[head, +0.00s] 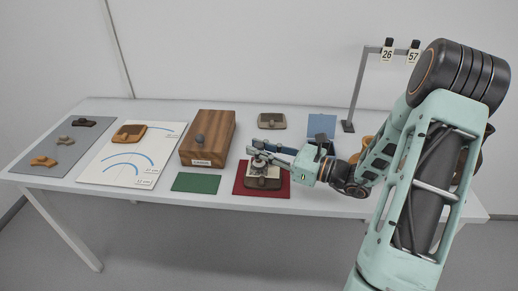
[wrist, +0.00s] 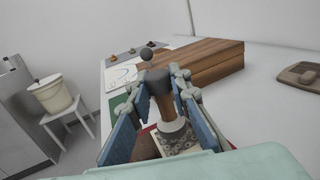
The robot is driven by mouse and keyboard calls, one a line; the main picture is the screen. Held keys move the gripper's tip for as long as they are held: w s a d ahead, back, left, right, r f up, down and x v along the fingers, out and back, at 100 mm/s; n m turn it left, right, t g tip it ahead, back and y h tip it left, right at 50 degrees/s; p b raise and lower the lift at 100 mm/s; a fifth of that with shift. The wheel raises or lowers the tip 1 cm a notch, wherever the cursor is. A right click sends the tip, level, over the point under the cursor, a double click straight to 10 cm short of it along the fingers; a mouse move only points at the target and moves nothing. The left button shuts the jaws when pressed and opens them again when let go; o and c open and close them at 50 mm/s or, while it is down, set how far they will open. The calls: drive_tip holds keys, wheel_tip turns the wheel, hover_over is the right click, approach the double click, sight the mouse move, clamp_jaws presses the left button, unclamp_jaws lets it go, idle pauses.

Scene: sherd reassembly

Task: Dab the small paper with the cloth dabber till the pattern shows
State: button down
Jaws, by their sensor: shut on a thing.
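My gripper (wrist: 158,95) is shut on the cloth dabber (wrist: 178,108), which has a dark knob, a wooden handle and a pale cloth end pointing down. In the head view the gripper (head: 268,153) is over the red mat (head: 241,187). The small paper (wrist: 188,144) is pale grey with darker marks and lies under the cloth end. Part of it is hidden by the dabber and gripper. It lies on a brown sherd (head: 265,184) on the red mat. The cloth end looks at or just above the paper; I cannot tell if they touch.
A white sheet with blue arcs (head: 119,175) and a grey mat (head: 37,166) with sherds lie farther left. A blue case (head: 321,126) and a tag stand (head: 354,95) are behind.

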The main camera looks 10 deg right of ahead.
drive_tip(key=shift+r+p, duration=2.25)
drive_tip(key=shift+r, duration=0.6)
drive_tip(key=shift+d+f+b, duration=0.35)
drive_tip(key=shift+d+b, duration=0.1)
drive_tip(key=shift+b, duration=0.25)
drive_tip(key=d+b, duration=0.2)
drive_tip(key=b, duration=0.6)
hover_over(272, 171)
wheel_tip(272, 171, down, 5)
drive_tip(key=shift+f, duration=0.2)
drive_tip(key=shift+f, duration=0.55)
drive_tip(key=shift+r, duration=0.15)
